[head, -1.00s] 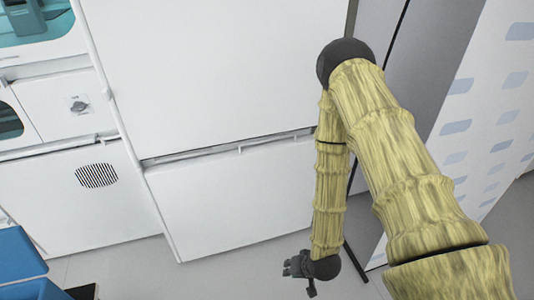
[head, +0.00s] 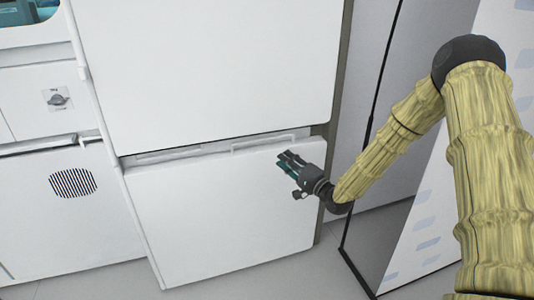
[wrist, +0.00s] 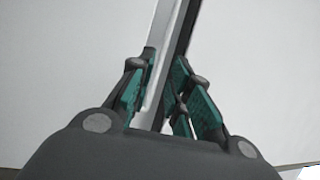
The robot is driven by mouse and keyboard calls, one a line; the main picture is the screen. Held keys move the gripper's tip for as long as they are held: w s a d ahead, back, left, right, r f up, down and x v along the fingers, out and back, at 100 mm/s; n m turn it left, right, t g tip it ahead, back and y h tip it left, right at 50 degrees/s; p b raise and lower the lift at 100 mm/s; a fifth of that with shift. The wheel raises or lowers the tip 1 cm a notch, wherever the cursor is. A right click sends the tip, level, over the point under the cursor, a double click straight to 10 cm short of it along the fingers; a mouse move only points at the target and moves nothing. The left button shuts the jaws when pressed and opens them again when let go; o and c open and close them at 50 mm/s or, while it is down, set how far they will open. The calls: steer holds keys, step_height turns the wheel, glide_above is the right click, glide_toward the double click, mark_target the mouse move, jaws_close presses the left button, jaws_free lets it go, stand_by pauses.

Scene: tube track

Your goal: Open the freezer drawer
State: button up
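The freezer drawer (head: 220,210) is the white lower front of the tall white unit, below the large upper door (head: 215,70). A recessed handle strip (head: 265,141) runs along the drawer's top edge. My gripper (head: 287,160) is at the upper right of the drawer front. In the wrist view, the teal fingers of my gripper (wrist: 168,85) are apart, on either side of a pale edge strip (wrist: 172,60) with a dark band beside it. The left finger is close to the strip; contact is unclear. The drawer looks shut or nearly so.
A white cabinet with a black vent (head: 72,183) stands on the left, with a knob panel (head: 57,98) above it. A grey panel with a dark edge (head: 372,130) stands right of the freezer. Grey floor (head: 300,278) is clear in front of the drawer.

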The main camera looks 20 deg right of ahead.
steer(key=x, duration=0.3)
steer(key=b+x, duration=0.1)
steer(key=x, duration=0.3)
steer(key=b+x, duration=0.1)
steer(key=x, duration=0.3)
steer(key=shift+d+r, duration=0.2)
steer(key=shift+r, duration=0.15)
jaws_close()
